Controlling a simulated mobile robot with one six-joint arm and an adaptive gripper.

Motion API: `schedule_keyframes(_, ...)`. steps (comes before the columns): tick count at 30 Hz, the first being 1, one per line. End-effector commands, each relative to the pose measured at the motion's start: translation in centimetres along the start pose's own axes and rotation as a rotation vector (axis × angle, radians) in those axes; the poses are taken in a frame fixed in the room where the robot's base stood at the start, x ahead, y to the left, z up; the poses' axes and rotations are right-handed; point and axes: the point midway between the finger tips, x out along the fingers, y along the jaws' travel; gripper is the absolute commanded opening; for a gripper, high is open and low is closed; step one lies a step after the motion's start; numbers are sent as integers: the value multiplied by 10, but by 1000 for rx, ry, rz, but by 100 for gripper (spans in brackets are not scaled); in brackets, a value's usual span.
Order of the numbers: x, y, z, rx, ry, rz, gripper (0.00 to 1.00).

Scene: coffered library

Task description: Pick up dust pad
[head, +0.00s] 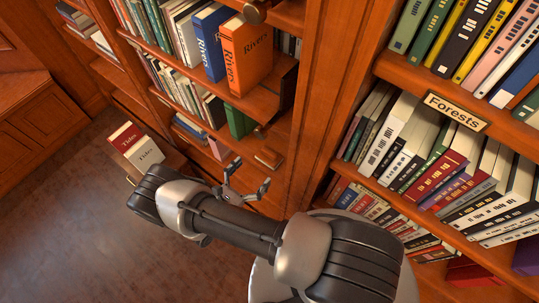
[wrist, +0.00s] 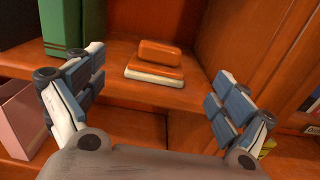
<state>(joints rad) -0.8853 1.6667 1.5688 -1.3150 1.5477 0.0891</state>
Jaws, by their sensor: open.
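The dust pad, an orange block on a wider orange base with a pale lower edge (wrist: 155,62), lies flat on a wooden shelf in the wrist view. It also shows small in the head view (head: 268,158), just above my gripper. My gripper (wrist: 160,72) is open and empty, with its fingers spread to the left and right of the pad in the picture. The pad appears beyond the fingertips and nothing touches it. In the head view my gripper (head: 248,177) is close to the shelf front.
A green book (wrist: 72,22) stands on the shelf left of the pad. A wooden upright closes the shelf on the right. A pinkish box or book (wrist: 20,115) sits on a lower shelf. A Forests label (head: 456,111) marks the right bookcase.

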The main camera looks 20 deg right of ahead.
Motion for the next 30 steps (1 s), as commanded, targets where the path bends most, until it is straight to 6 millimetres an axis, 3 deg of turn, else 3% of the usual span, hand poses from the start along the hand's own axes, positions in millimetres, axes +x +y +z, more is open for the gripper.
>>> schedule_keyframes(3,23,-1,0,1,0,-5,93)
schedule_keyframes(11,43,0,0,2,1,-2,93)
schedule_keyframes(21,88,-1,3,2,1,-3,93)
schedule_keyframes(30,92,0,4,2,1,0,93)
